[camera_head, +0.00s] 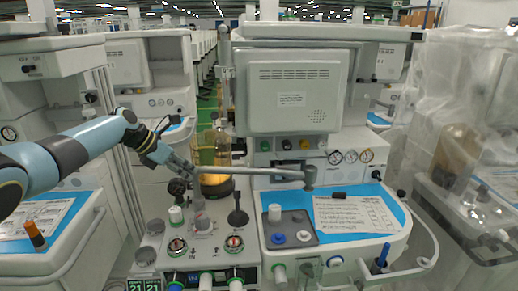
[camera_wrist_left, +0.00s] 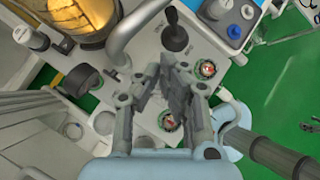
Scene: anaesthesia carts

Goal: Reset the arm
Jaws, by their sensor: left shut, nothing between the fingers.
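My left arm (camera_head: 70,152), light blue with black joints, comes in from the left in the head view and bends down at its elbow. My left gripper (camera_head: 186,167) is above the left part of the middle cart, close to a grey horizontal tube (camera_head: 245,171). I cannot tell whether they touch. In the wrist view the dark grey fingers of my left gripper (camera_wrist_left: 178,72) are shut with nothing held, above a panel with a black lever (camera_wrist_left: 175,37) and round gauges (camera_wrist_left: 207,68).
A glass canister with amber contents (camera_head: 213,150) stands behind the gripper. A blue work surface (camera_head: 385,212) holds a printed sheet (camera_head: 350,214) and a grey tray (camera_head: 290,241). A monitor housing (camera_head: 293,92) rises behind. A plastic-draped cart (camera_head: 470,130) stands at right.

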